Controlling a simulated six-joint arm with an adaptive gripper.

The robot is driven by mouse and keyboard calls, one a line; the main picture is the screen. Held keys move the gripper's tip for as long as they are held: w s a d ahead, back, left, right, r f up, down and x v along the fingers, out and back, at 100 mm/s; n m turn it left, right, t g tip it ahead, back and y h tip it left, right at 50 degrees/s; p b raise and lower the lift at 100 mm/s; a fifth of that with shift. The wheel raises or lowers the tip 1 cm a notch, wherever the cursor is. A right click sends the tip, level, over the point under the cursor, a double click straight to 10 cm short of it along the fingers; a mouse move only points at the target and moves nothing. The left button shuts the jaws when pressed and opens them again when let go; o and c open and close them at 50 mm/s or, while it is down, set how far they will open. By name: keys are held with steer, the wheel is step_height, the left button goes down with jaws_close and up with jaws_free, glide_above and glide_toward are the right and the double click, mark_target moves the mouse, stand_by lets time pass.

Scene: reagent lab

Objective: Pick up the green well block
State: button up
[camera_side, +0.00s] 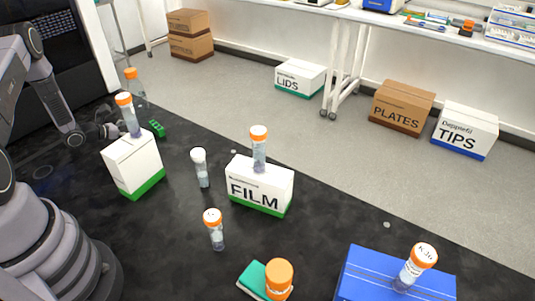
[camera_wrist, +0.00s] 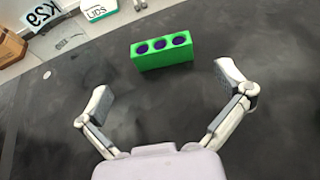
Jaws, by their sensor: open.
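The green well block (camera_wrist: 162,57) lies on the dark bench top in the wrist view, with a row of three dark round wells on top. It also shows small in the side view (camera_side: 157,128), behind the white box with a tube on it. My gripper (camera_wrist: 167,84) is open and empty, its two fingers spread wide. The block is ahead of the fingertips and apart from them, roughly centred between them. In the side view my gripper (camera_side: 112,131) is left of the block, partly hidden by an orange-capped tube.
A white-green box (camera_side: 133,165) with an orange-capped tube (camera_side: 128,115) stands close to my gripper. Another orange-capped tube (camera_side: 135,88) stands behind. A FILM box (camera_side: 260,187), a white-capped tube (camera_side: 200,167) and a blue box (camera_side: 370,275) stand farther right. The bench around the block looks clear in the wrist view.

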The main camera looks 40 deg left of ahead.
mark_target(153, 126)
steer(key=x, duration=0.6)
steer(key=shift+w+d+f, duration=0.15)
steer(key=shift+w, duration=0.2)
steer(key=c, duration=1)
steer(key=shift+c, duration=0.2)
